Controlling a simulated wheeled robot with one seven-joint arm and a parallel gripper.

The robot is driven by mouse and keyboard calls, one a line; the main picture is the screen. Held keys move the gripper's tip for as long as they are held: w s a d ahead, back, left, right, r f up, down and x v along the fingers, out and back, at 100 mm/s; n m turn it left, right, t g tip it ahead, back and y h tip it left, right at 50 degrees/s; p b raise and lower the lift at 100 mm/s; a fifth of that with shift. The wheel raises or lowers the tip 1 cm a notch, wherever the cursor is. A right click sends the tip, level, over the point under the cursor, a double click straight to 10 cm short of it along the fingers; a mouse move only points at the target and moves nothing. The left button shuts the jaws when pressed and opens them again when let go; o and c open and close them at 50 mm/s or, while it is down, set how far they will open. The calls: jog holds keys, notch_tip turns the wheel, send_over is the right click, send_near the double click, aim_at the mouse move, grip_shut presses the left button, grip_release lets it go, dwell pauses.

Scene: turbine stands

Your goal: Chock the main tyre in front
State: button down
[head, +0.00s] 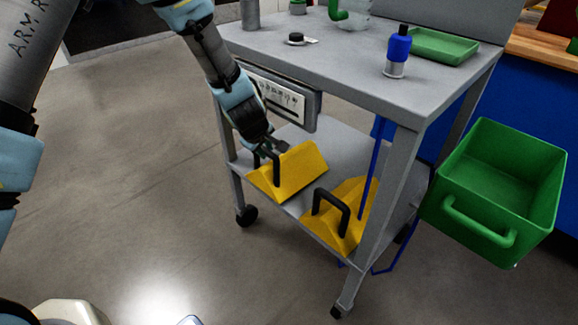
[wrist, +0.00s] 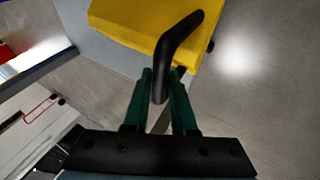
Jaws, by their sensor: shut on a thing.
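Two yellow wheel chocks with black handles are at the lower shelf of a grey trolley. My gripper (head: 270,148) is at the left chock (head: 292,172), shut on its black handle. In the wrist view the gripper (wrist: 160,88) has its green fingers on either side of the handle, with the yellow chock (wrist: 140,22) beyond. The left chock looks slightly tilted; I cannot tell whether it touches the shelf. The right chock (head: 348,228) rests on the shelf near its front edge. No tyre shows in either view.
The trolley top (head: 350,75) overhangs the shelf (head: 345,150) and carries a blue bottle (head: 397,52), a green tray (head: 443,46) and small items. The floor (head: 130,190) on the left is clear.

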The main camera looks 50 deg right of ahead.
jog(key=shift+r+p, duration=1)
jog(key=shift+r, duration=0.2)
